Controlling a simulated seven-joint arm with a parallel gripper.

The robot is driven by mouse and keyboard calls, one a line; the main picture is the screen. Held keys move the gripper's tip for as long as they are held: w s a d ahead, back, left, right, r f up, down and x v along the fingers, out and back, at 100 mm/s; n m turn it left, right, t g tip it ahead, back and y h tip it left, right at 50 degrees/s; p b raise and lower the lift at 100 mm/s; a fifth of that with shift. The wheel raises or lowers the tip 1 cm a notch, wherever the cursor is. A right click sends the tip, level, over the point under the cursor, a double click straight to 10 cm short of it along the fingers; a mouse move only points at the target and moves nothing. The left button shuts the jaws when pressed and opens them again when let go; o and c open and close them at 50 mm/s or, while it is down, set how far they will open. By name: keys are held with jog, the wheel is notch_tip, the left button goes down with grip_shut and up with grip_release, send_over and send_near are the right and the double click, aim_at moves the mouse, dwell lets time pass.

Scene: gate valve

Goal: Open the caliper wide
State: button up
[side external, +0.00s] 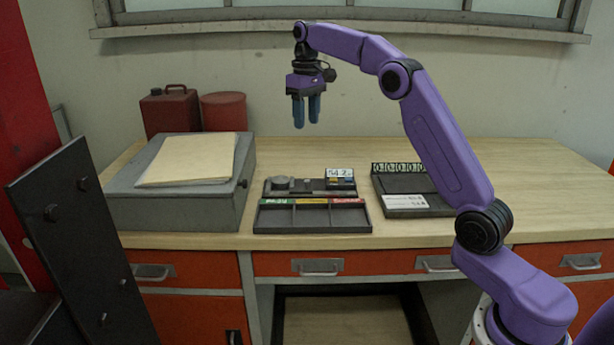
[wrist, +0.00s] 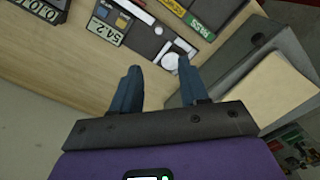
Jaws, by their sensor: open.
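A dark, flat measuring fixture, which I take to be the caliper (side external: 308,188), lies on the bench behind a three-part tray. It carries a grey round disc (side external: 280,183) at its left and a readout card of about 54.2 (side external: 340,173) at its right. The wrist view shows the caliper (wrist: 128,22), the disc (wrist: 176,60) and the readout (wrist: 103,33). How wide its jaws stand is too small to tell. My gripper (side external: 306,122) hangs well above the bench, fingers down, open and empty. In the wrist view my gripper (wrist: 158,70) has its fingertips near the disc end.
The tray (side external: 313,218) with green, yellow and red labels sits at the bench's front. A grey box (side external: 190,205) with a folder (side external: 190,160) stands left. A dark tray with number tiles (side external: 405,185) lies right. Red containers (side external: 170,110) stand back left. Bench is free at far right.

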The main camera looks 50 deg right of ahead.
send_near(307, 181)
notch_tip(307, 181, down, 8)
jog(key=shift+f, duration=0.2)
dwell(0.5)
jog(key=shift+d, duration=0.1)
grip_shut()
